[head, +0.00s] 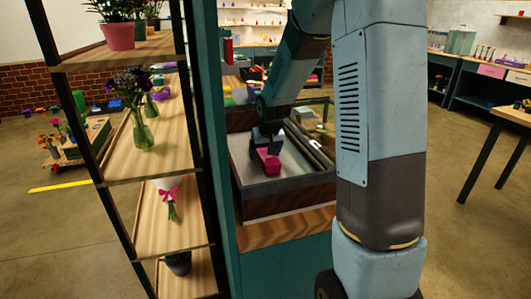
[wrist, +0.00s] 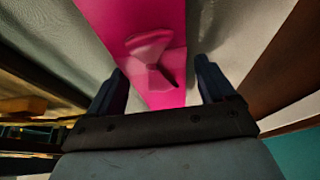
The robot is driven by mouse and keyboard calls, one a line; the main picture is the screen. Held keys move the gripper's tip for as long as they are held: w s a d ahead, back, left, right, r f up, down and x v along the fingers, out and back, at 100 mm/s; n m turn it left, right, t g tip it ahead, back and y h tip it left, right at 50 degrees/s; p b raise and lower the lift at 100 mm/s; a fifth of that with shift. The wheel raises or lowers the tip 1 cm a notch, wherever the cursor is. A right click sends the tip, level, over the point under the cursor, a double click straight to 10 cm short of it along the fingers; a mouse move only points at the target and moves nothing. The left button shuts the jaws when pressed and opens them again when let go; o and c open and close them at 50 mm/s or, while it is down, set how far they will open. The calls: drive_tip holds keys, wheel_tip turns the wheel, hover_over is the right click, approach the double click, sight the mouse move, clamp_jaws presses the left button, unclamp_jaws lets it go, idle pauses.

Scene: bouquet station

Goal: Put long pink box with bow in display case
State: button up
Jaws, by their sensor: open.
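The long pink box (head: 267,161) lies on the pale floor of the display case (head: 290,189), a dark-rimmed case on a wooden stand. In the wrist view the pink box (wrist: 118,14) runs from the top edge down to between my fingers, with its pink bow (wrist: 150,55) on top. My gripper (head: 262,145) is right above the box in the head view. In the wrist view my gripper (wrist: 160,88) has its two dark fingers apart, one on each side of the box, with a gap visible at each. The box's near end is hidden by my gripper.
A tall shelf (head: 150,220) with plants, a vase and a small bouquet stands close on the left. A teal post (head: 212,120) stands between it and the case. A wooden table (head: 512,115) stands at the right, with open floor before it.

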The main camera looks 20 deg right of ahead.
drive_tip(key=v, duration=1.1)
drive_tip(key=s+r, duration=0.3)
drive_tip(key=s, duration=0.6)
drive_tip(key=s+r, duration=0.3)
drive_tip(key=s, duration=0.7)
drive_tip(key=s+r+t, duration=0.1)
drive_tip(key=s+r, duration=0.3)
drive_tip(key=s, duration=0.5)
drive_tip(key=shift+s+a, duration=0.35)
drive_tip(key=shift+s, duration=0.05)
drive_tip(key=shift+c, duration=0.4)
